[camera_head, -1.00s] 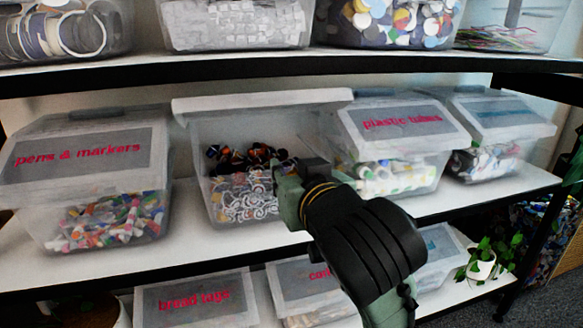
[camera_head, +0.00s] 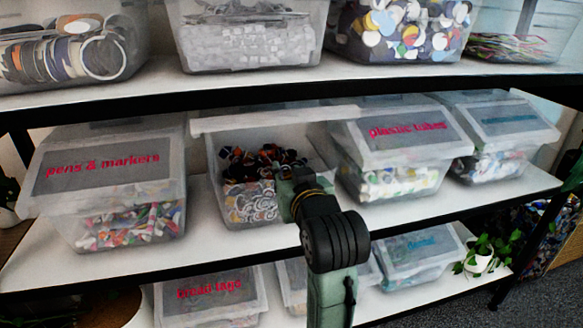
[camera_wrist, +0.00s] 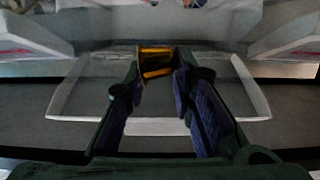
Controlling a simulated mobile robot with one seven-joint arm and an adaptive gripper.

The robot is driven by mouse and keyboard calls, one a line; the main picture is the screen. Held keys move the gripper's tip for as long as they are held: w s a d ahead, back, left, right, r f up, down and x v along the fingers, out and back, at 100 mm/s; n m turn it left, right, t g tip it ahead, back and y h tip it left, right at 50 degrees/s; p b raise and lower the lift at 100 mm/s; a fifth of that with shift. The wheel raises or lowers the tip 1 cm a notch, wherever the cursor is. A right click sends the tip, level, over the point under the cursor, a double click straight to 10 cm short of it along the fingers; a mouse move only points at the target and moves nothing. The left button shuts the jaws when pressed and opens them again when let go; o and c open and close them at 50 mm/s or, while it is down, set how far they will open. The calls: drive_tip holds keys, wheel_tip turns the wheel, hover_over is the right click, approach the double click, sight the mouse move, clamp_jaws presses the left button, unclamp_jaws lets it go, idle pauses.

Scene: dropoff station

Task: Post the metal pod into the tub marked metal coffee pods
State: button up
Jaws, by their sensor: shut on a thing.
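A gold-coloured pod (camera_wrist: 155,62) sits between the fingertips of my gripper (camera_wrist: 160,70) in the wrist view. My gripper (camera_head: 290,183) is shut on it. In the head view the gripper is at the front right of an open clear tub (camera_head: 232,208) on the middle shelf, and the pod cannot be made out. The tub's lid (camera_head: 275,118) is raised at the back, and no label on it can be read. Dark and coloured pods and pale ring-like pieces lie inside. The wrist view shows a pale rim (camera_wrist: 60,100) around the fingers.
A closed pens & markers tub (camera_head: 100,190) stands left of the open tub. A closed plastic tubes tub (camera_head: 400,145) stands close on its right. The upper shelf (camera_head: 150,97) runs above. A bread tags tub (camera_head: 210,298) and a small plant (camera_head: 480,262) are below.

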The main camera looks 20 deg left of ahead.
drive_tip(key=r+x, duration=0.1)
drive_tip(key=x, duration=1.2)
drive_tip(key=shift+w+a, duration=0.3)
drive_tip(key=shift+w, duration=0.15)
drive_tip(key=o, duration=0.8)
drive_tip(key=v, duration=1.1)
drive_tip(key=shift+s+d, duration=0.2)
drive_tip(key=shift+s, duration=0.1)
drive_tip(key=shift+s+d, duration=0.1)
drive_tip(key=shift+s, duration=0.05)
